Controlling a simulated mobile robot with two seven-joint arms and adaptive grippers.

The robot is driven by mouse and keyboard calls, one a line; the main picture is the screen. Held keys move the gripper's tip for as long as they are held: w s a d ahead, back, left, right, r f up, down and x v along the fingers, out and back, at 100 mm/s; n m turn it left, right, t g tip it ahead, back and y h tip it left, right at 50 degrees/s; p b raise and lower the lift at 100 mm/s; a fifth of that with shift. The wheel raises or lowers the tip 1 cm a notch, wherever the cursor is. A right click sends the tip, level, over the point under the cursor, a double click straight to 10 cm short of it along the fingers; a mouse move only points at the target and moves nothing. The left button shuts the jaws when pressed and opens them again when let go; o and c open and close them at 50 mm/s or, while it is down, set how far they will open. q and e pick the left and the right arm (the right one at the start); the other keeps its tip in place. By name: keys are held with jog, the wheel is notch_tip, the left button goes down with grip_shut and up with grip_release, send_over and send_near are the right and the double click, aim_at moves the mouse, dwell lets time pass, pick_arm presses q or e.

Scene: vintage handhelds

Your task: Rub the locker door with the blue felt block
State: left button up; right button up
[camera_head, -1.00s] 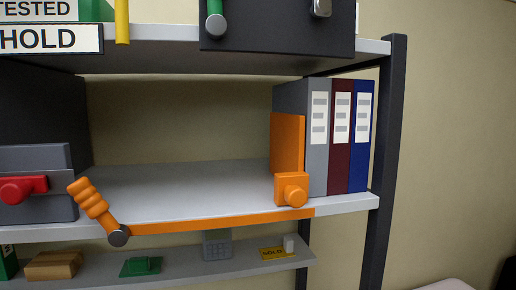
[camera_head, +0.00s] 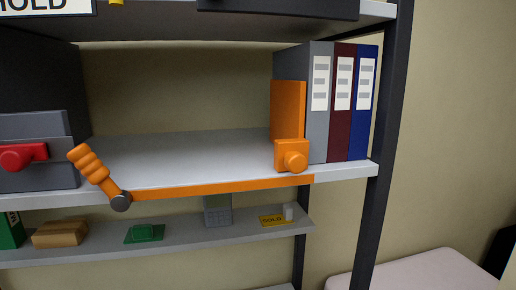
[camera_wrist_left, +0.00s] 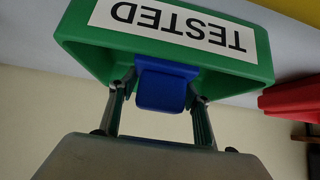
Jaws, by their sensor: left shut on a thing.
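In the left wrist view my left gripper (camera_wrist_left: 164,98) is shut on the blue felt block (camera_wrist_left: 166,82), one finger on each side. The block is in front of a green bin (camera_wrist_left: 80,48) with a white label reading TESTED, seen upside down. I cannot tell whether the block touches the bin. I cannot make out a locker door for certain. A dark grey panel (camera_head: 280,8) shows only its lower edge at the top of the head view. Neither gripper is in the head view.
The middle shelf (camera_head: 190,165) is clear between a grey box with a red knob (camera_head: 32,125) and an orange bookend (camera_head: 288,110) beside several binders (camera_head: 343,100). An orange bar with a ribbed handle (camera_head: 92,168) runs along its edge. Small items lie on the lower shelf (camera_head: 185,235).

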pick_arm(q)
jog(key=shift+r, duration=2.1)
jog(key=shift+f, duration=0.1)
